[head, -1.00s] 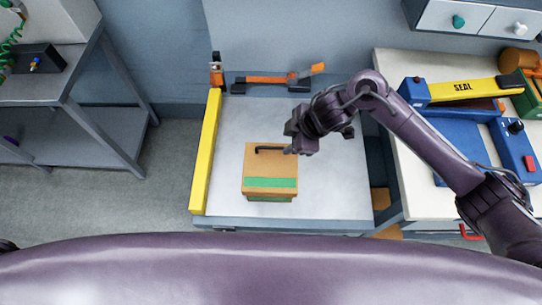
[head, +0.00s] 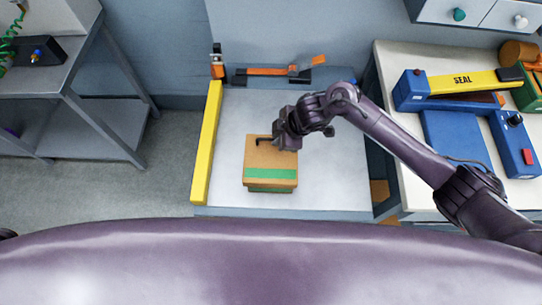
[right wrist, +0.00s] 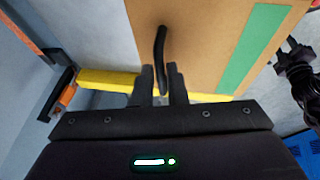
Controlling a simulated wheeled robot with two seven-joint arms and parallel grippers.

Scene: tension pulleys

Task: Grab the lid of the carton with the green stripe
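The carton (head: 284,173) is a brown box with a green stripe (head: 270,174) across its near side, standing on the pale work surface. A dark bar handle (head: 262,141) lies on its lid (head: 258,154); the handle also shows in the right wrist view (right wrist: 160,45). My right gripper (head: 284,142) is over the lid's far right part. In the right wrist view its two fingers (right wrist: 163,84) stand apart, one on each side of the handle's near end, with narrow gaps.
A yellow bar (head: 206,145) runs along the left edge of the work surface (head: 325,185). An orange and black device (head: 268,74) stands at the back. A blue sealer with a yellow arm (head: 462,87) is on the right bench. A grey shelf (head: 55,75) stands at the left.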

